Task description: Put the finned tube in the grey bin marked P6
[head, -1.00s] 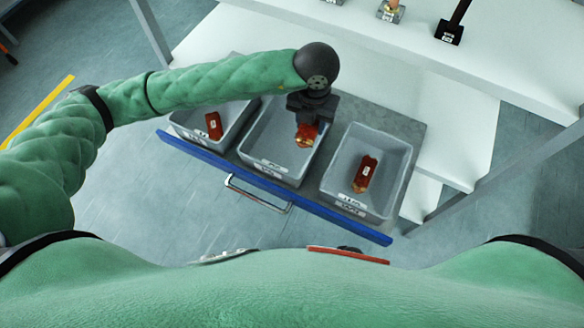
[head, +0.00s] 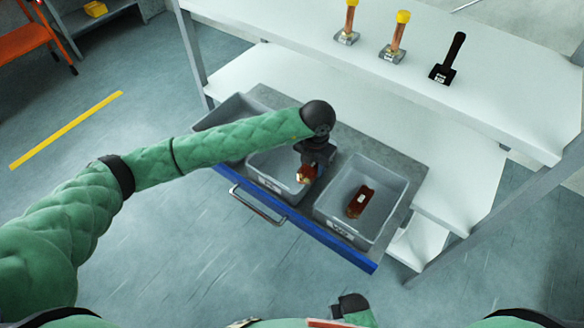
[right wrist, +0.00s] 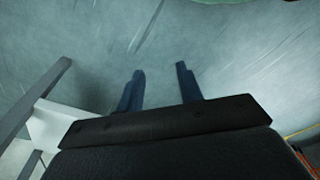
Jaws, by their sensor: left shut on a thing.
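My left gripper (head: 309,165) points down over the middle grey bin (head: 266,181). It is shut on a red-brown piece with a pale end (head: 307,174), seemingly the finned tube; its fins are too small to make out. The piece is at or inside the bin's opening; I cannot tell whether it touches the floor. The right grey bin (head: 333,226) holds a similar red-brown piece (head: 359,202) with a white label. The left grey bin (head: 215,114) is partly hidden by my arm. The bin labels are too small to read. My right gripper (right wrist: 160,70) is open and empty.
The bins stand in a grey drawer with a blue front edge (head: 345,257) and a metal handle (head: 257,206). The white shelf (head: 400,95) behind carries two yellow-capped copper tubes (head: 398,38) and a black-handled piece (head: 447,60).

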